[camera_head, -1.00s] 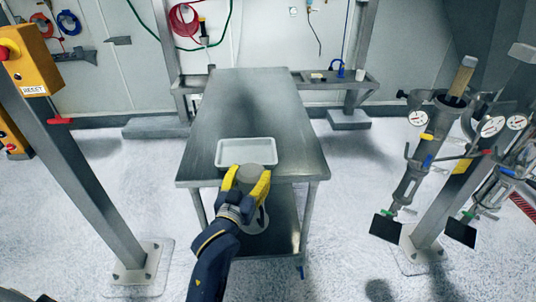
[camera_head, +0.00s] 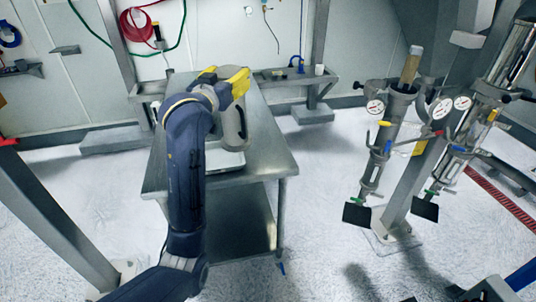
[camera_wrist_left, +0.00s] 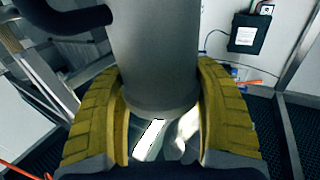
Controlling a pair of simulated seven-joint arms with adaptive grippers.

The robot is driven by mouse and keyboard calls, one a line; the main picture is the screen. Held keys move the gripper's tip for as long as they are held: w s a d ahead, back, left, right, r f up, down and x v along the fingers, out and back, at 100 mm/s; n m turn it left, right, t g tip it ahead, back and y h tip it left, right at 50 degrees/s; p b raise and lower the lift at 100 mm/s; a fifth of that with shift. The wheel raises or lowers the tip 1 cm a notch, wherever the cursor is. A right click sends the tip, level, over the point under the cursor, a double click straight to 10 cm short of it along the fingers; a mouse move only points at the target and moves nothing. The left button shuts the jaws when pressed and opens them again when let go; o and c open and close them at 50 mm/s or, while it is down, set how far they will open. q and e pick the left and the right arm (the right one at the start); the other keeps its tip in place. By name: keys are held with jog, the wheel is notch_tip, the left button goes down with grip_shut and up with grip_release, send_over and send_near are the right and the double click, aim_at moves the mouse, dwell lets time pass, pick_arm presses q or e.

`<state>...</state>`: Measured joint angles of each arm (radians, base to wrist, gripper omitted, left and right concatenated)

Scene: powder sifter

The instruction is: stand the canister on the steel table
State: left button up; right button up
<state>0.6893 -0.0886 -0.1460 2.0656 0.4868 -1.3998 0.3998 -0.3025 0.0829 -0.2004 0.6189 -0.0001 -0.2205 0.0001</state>
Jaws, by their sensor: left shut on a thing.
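The canister (camera_head: 235,128) is a grey cylinder, seen in the head view over the steel table (camera_head: 268,150). My left gripper (camera_head: 225,82), with yellow fingers, is shut on it near its upper part, and my dark blue arm hides part of it. In the left wrist view the canister (camera_wrist_left: 158,55) stands between the two yellow fingers of my left gripper (camera_wrist_left: 160,110). I cannot tell whether its bottom touches anything. My right gripper is not in view.
A pale tray (camera_head: 232,163) lies on the table near the canister, partly hidden by my arm. The table's far right part is bare. A post with gauges and tubes (camera_head: 400,150) stands at the right. A shelf with small items (camera_head: 290,75) is behind the table.

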pick_arm(q)
jog(key=w+d+r+m+g+h, duration=0.1)
jog(key=w+d+r+h, duration=0.1)
jog(key=w+d+r, duration=0.3)
jog(key=w+d+r+m+g+h, duration=0.1)
jog(key=w+d+r+m+h, duration=0.2)
jog(key=w, duration=0.4)
notch_tip(320, 180, down, 23)
jog(key=w+d, duration=0.2)
jog(key=shift+d+f+n+y, duration=0.15)
jog(key=shift+n+y, duration=0.15)
jog(key=shift+n, duration=0.1)
jog(key=shift+f, duration=0.1)
jog(key=o, duration=1.6)
jog(key=shift+f, duration=0.1)
jog(key=shift+o, duration=0.2)
